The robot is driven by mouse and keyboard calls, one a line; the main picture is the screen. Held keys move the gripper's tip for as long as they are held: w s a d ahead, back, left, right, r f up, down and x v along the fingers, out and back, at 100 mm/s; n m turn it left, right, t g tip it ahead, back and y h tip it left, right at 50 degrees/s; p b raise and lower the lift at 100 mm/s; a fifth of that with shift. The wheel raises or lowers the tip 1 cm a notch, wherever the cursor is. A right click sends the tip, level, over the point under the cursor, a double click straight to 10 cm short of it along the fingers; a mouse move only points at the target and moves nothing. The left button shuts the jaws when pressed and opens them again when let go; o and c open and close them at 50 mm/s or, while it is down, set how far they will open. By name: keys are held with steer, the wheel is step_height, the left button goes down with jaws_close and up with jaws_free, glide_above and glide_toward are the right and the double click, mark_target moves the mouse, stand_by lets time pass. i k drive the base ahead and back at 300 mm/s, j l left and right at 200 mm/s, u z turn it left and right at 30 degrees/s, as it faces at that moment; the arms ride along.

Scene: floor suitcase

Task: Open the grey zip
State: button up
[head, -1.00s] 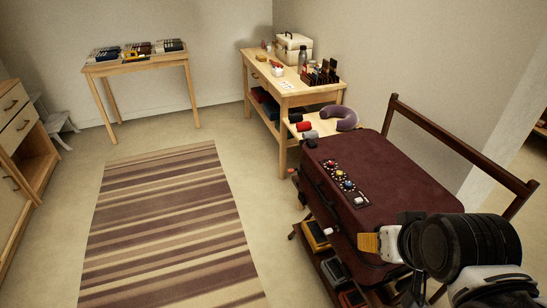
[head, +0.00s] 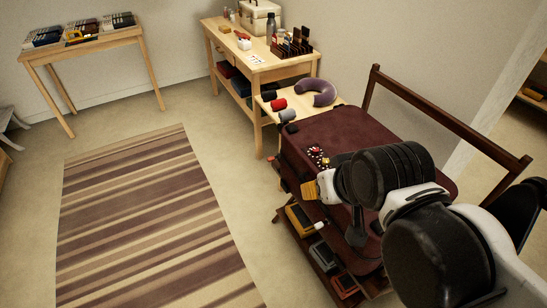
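A maroon suitcase (head: 345,122) lies shut on a dark wooden rack at the right. A small dark panel with coloured round pieces (head: 317,157) is on its lid, partly covered by my arm. I cannot pick out the grey zip; the suitcase's front side is dim and partly hidden. My gripper (head: 311,190) is at the suitcase's near left edge, with a yellow part and a white part showing. Its fingertips are not clear, so I cannot tell whether it is open or touching the case. My arm covers the right part of the lid.
The rack's rail (head: 440,115) rises behind the suitcase. Shoes or boxes, one yellow (head: 300,219), sit on the shelf below. A workbench (head: 255,62) with bottles and a case stands behind; a purple neck pillow (head: 318,92) lies beside it. The striped rug (head: 145,225) is clear.

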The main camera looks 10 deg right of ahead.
mark_target(319, 224)
steer(key=k+l+z, duration=0.15)
steer(key=k, duration=0.2)
steer(key=k+z, duration=0.2)
steer(key=k, duration=0.2)
steer(key=k+l+z, duration=0.15)
steer(key=k+l, duration=0.1)
steer(key=k, duration=0.1)
